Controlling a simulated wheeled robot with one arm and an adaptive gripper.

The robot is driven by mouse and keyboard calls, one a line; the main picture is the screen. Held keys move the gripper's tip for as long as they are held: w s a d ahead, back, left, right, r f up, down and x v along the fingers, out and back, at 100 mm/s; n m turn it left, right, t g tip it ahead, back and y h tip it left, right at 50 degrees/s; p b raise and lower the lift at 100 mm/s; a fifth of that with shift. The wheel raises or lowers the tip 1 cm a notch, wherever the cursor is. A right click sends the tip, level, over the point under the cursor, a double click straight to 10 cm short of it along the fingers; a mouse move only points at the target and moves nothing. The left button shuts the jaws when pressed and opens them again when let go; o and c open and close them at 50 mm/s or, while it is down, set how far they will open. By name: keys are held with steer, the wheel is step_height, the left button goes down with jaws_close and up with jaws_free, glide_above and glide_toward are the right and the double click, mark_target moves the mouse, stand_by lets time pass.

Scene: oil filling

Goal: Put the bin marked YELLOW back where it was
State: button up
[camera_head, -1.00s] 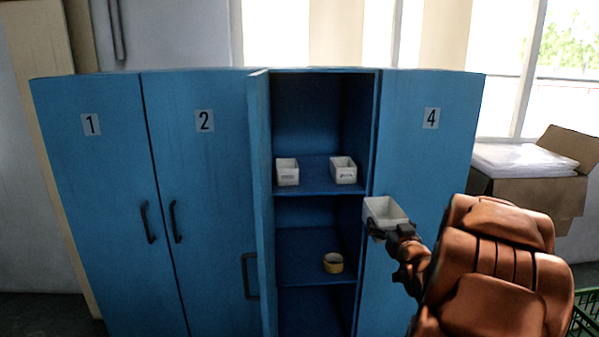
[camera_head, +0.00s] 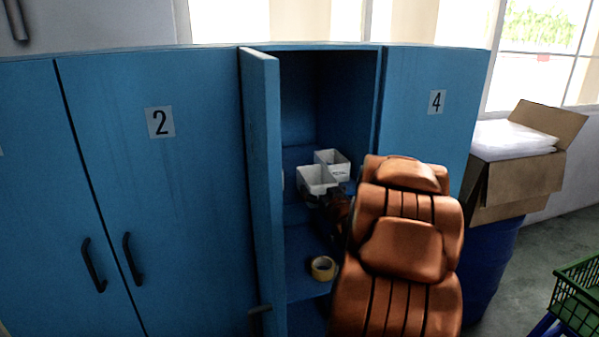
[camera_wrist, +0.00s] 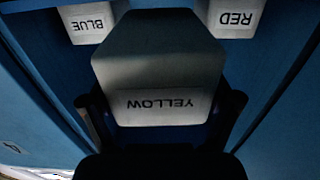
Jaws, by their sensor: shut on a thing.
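The white bin marked YELLOW (camera_wrist: 158,107) is between the fingers of my gripper (camera_wrist: 162,118), which is shut on it. In the head view the held bin (camera_head: 315,186) is at the opening of the open locker, in front of the shelf bins. My gripper (camera_head: 338,203) is partly hidden by my arm there. The bin marked BLUE (camera_wrist: 89,23) and the bin marked RED (camera_wrist: 233,18) stand beyond it, one on each side, with space between them. In the head view one shelf bin (camera_head: 338,171) shows behind the held bin; only a sliver of the other shows by the door.
The open locker door (camera_head: 262,190) stands close left of the held bin. A yellow tape roll (camera_head: 323,268) lies on the lower shelf. Locker 4 (camera_head: 430,120) is closed at right. A cardboard box (camera_head: 515,185) and green cart (camera_head: 580,290) stand farther right.

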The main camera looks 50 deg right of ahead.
mark_target(308, 173)
steer(key=p+x, duration=0.2)
steer(key=x, duration=0.9)
steer(key=shift+a+r, duration=0.1)
steer(key=shift+a, duration=0.1)
steer(key=shift+w+d, duration=0.3)
steer(key=shift+w, duration=0.2)
steer(key=shift+p+x, duration=0.35)
steer(key=shift+x, duration=1.35)
steer(key=shift+s+f+p, duration=0.1)
steer(key=shift+f+p, duration=0.3)
steer(key=shift+f, duration=0.4)
steer(key=shift+f, duration=0.2)
steer(key=o, duration=0.9)
steer(key=shift+s+r, duration=0.1)
steer(key=shift+r, duration=0.1)
